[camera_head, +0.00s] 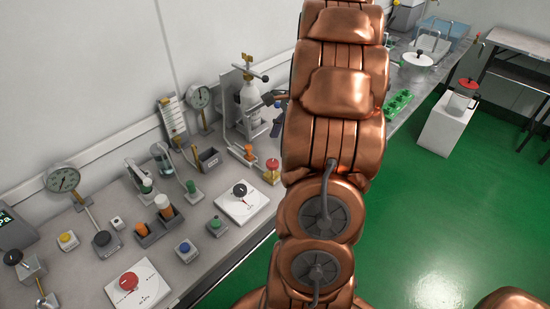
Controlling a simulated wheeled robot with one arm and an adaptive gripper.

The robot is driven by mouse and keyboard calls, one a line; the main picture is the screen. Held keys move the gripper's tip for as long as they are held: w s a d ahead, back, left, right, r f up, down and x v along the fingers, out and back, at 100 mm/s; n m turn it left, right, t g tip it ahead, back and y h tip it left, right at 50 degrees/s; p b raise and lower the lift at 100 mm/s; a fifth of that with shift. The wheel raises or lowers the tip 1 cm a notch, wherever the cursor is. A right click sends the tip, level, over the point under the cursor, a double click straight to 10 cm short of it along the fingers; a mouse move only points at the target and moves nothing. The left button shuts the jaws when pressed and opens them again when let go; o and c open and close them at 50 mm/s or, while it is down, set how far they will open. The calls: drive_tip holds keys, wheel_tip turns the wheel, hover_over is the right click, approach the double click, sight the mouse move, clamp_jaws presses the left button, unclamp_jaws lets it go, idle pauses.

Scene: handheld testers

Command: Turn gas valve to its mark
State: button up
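A pale gas cylinder (250,103) stands upright in a grey frame against the wall. A brass valve (248,58) with a dark crossbar handle (257,74) sits at its top. A white plate (232,209) with a black knob (240,189) and another white plate (149,291) with a red knob (128,281) lie on the bench. I cannot tell for sure which is the task's gas valve, and a mark is too small to make out. My copper arm rises through the middle of the view. I cannot make out my gripper; small dark parts beside the arm are unclear.
The grey bench (193,275) runs along the wall. It holds a round gauge (63,180), a second gauge (199,97), several push buttons and coloured-handled tools. A red-topped pot (462,96) stands on a white block (441,130) at right. The green floor (440,220) is clear.

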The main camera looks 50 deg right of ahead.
sight(274, 162)
drive_tip(key=x, duration=0.6)
drive_tip(key=shift+a+f+p, duration=0.25)
drive_tip(key=shift+f+p, duration=0.1)
drive_tip(key=c, duration=1.1)
drive_tip(key=shift+c, duration=0.2)
